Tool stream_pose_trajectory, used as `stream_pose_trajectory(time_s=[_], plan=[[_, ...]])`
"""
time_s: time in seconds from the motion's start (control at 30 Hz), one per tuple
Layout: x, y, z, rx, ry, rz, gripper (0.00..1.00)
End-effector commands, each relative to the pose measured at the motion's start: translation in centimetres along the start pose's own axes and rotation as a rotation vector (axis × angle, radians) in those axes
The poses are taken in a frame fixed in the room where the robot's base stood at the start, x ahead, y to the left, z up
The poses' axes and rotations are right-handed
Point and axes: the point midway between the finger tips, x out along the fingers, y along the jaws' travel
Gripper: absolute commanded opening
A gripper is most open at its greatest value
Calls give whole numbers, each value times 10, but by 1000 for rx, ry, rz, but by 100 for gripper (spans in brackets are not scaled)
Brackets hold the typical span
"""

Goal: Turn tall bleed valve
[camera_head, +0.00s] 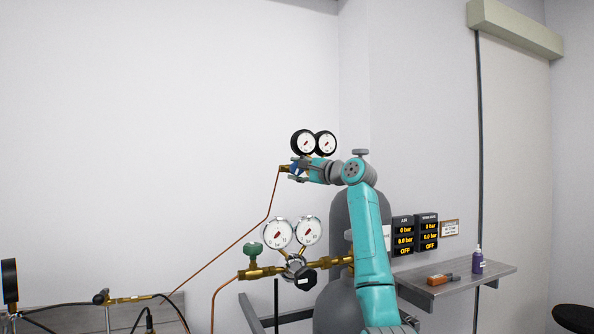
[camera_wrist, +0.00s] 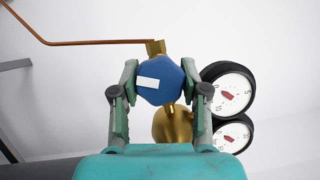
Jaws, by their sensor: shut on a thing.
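The tall bleed valve's blue knob (camera_wrist: 162,84) with a white mark fills the space between the two fingers of my gripper (camera_wrist: 161,90) in the wrist view. My gripper is shut on it, one finger on each side. Brass fittings (camera_wrist: 174,124) show behind the knob. In the head view my gripper (camera_head: 292,172) is at the upper regulator, just below its two dark-rimmed gauges (camera_head: 314,143). Only a small blue part of the knob (camera_head: 296,168) shows there; my gripper hides the rest.
A grey cylinder (camera_head: 345,210) stands behind my arm. A lower regulator has two gauges (camera_head: 293,232), a green knob (camera_head: 252,250) and a black knob (camera_head: 306,279). A thin copper pipe (camera_head: 236,243) runs down left. A shelf (camera_head: 455,285) with a purple bottle (camera_head: 478,262) is at right.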

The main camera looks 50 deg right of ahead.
Motion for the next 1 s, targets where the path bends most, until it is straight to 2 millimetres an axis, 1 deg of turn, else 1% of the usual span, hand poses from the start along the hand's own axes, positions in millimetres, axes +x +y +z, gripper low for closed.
stream_pose_trajectory(time_s=[0.7,1.0], plan=[[1,3,0,627,1,-260,10],[1,4,1,865,1,-358,10]])
